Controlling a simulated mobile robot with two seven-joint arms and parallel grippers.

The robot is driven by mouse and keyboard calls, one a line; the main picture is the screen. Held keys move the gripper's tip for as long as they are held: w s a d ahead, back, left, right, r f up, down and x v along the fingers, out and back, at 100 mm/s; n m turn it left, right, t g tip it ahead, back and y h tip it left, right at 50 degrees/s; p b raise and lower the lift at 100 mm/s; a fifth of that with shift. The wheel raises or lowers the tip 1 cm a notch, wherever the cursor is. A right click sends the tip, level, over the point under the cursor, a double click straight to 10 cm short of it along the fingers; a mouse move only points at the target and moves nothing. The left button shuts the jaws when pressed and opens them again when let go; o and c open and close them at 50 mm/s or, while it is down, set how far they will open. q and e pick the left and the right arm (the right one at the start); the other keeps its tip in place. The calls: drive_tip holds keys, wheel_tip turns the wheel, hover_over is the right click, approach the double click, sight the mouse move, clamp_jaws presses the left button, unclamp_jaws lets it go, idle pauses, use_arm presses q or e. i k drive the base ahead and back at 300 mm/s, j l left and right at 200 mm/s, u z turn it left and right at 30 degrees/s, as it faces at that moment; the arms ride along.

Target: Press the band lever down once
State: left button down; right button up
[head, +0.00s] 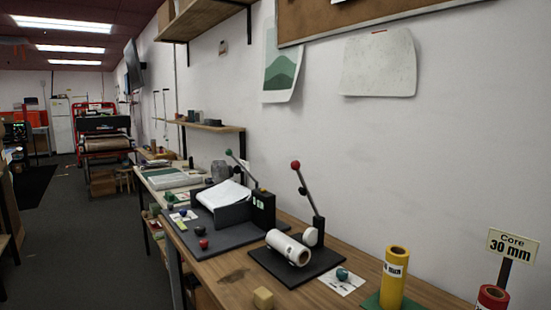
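Two levers stand on the bench, and no readable label tells which one is the band lever. One lever (309,194) has a red knob and a dark arm, and leans up and left from a black base plate (270,266) with a white roll (288,247) on it. The other lever (240,166) has a green knob and rises up and left from a black block (263,209) beside a dark tray (228,214) holding white sheets (222,195). Both levers are raised. Neither of my grippers shows.
The wooden bench (225,274) runs along the right wall. A yellow roll (394,277), a red roll (491,297) and a "Core 30 mm" sign (512,244) stand at its near right. Small coloured knobs and a beige block (263,298) lie about. The grey aisle floor (90,240) is clear.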

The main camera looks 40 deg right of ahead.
sight(295, 165)
drive_tip(key=i, duration=2.8)
drive_tip(key=z, duration=4.8)
